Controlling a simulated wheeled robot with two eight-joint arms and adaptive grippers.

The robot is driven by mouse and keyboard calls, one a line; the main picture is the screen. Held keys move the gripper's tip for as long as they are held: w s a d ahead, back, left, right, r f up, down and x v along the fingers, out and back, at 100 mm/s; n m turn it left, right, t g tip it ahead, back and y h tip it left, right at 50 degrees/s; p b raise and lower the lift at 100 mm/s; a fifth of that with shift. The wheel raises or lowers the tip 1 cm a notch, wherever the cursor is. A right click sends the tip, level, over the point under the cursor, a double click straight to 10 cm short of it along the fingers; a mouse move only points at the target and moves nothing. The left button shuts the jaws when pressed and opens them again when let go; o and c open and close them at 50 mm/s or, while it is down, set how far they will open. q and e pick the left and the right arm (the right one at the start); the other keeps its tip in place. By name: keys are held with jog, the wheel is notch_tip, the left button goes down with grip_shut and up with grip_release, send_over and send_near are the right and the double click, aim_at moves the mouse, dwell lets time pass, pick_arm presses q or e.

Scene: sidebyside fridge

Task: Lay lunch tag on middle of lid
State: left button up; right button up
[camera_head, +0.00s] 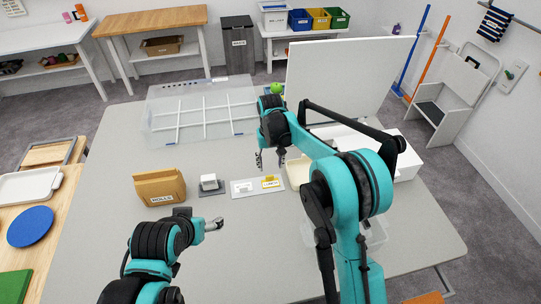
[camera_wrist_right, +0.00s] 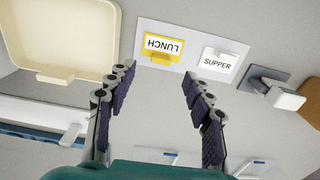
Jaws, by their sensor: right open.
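The yellow lunch tag (camera_head: 270,183) lies on a pale card beside the white supper tag (camera_head: 243,187). In the right wrist view the lunch tag (camera_wrist_right: 163,47), lettered LUNCH, lies just beyond my right fingertips, with the supper tag (camera_wrist_right: 220,62) beside it. My right gripper (camera_head: 270,160) is open and empty above the table, behind the tags in the head view. In the wrist view its fingers (camera_wrist_right: 158,80) stand wide apart. My left gripper (camera_head: 214,225) is low at the front left, apart from the tags. I cannot tell which piece is the lid.
A cream shallow tray (camera_wrist_right: 60,72) lies beside the card. A white box with a tall raised panel (camera_head: 345,75) stands at the right. A brown ROLLS bag (camera_head: 160,187) and small white block (camera_head: 208,182) stand left of the card.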

aim_at(270, 177)
notch_tip(270, 177, down, 8)
jog(key=shift+a+r+b, duration=0.1)
jog(key=shift+r+b, duration=0.05)
jog(key=shift+b, duration=0.85)
jog(key=shift+c, duration=0.3)
jog(key=shift+r, duration=0.1)
grip_shut()
